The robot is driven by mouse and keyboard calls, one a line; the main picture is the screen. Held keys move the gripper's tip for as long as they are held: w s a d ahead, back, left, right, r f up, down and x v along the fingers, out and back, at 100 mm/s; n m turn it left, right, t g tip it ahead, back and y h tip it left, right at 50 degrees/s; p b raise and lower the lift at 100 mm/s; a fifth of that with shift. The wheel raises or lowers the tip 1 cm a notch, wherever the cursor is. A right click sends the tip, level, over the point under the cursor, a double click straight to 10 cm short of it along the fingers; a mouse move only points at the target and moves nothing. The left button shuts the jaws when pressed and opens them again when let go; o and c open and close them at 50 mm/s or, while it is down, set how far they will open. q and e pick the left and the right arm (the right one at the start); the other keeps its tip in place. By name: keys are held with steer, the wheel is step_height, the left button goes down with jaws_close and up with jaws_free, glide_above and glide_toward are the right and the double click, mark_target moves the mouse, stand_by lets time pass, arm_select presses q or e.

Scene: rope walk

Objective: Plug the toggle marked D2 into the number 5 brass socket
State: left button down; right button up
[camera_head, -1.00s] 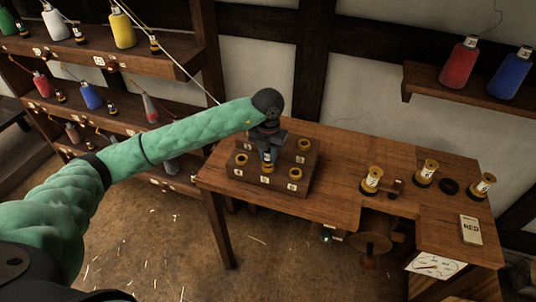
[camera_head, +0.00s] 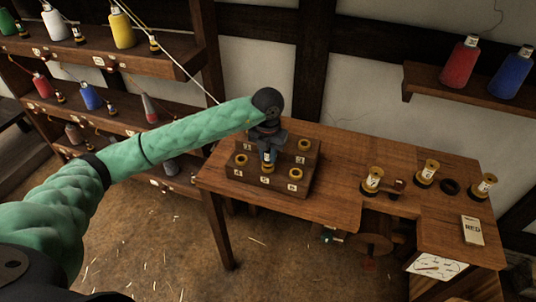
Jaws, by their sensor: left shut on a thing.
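A stepped wooden socket block (camera_head: 300,188) sits on the left part of the wooden table, with several brass sockets and small number tags. The front row shows a brass socket at left, one in the middle and one at right. The front middle socket, seemingly number 5 (camera_head: 268,168), lies directly under my left gripper (camera_head: 268,156). That gripper points down and is shut on a small toggle (camera_head: 267,157), whose mark is too small to read. The toggle's lower end meets the middle socket; I cannot tell how deep it sits. My right gripper is not in view.
Thread shelves (camera_head: 125,75) stand at left. A wall shelf holds red (camera_head: 460,62) and blue (camera_head: 511,73) cones.

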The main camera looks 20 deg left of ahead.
arm_select(q)
steer(key=shift+f+b, duration=0.5)
steer(key=shift+f, duration=0.1)
steer(key=c, duration=1.5)
jaws_free()
steer(key=shift+c, duration=0.2)
steer(key=shift+r+p, duration=1.45)
steer(key=shift+r, duration=4.05)
